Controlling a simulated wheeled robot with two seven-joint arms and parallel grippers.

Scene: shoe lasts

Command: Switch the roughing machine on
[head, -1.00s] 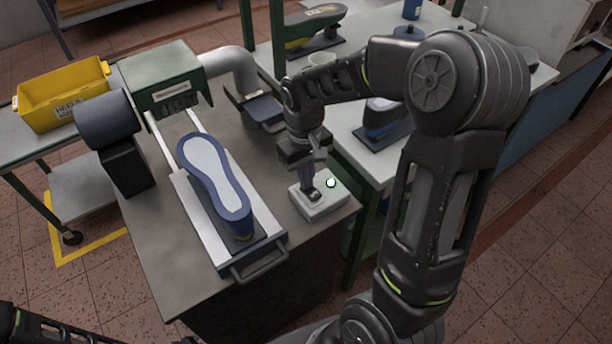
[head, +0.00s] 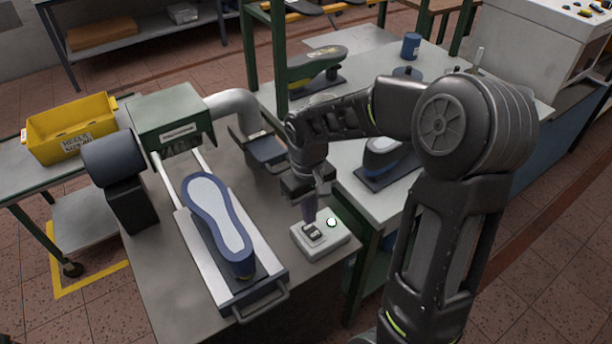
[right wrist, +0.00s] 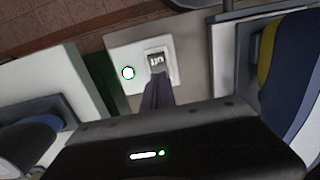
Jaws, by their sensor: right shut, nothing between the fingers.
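The switch box (head: 338,236) is a small pale box on the front right of the machine's bench. It carries a dark rocker switch (head: 313,231) with white markings and a round white lamp with a green rim (head: 331,222). My right gripper (head: 310,216) is shut and empty, pointing down at the rocker. In the right wrist view its fingers (right wrist: 157,84) end at the near edge of the rocker (right wrist: 156,61); whether they touch is unclear. The roughing machine (head: 168,112) has a green hood and a grey motor. My left gripper is out of view.
A blue last with a pale sole (head: 217,212) lies on the machine's slide, left of the switch box. A yellow crate (head: 72,126) stands on a side table at left. A pale table (head: 350,190) with another last is close behind my right arm.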

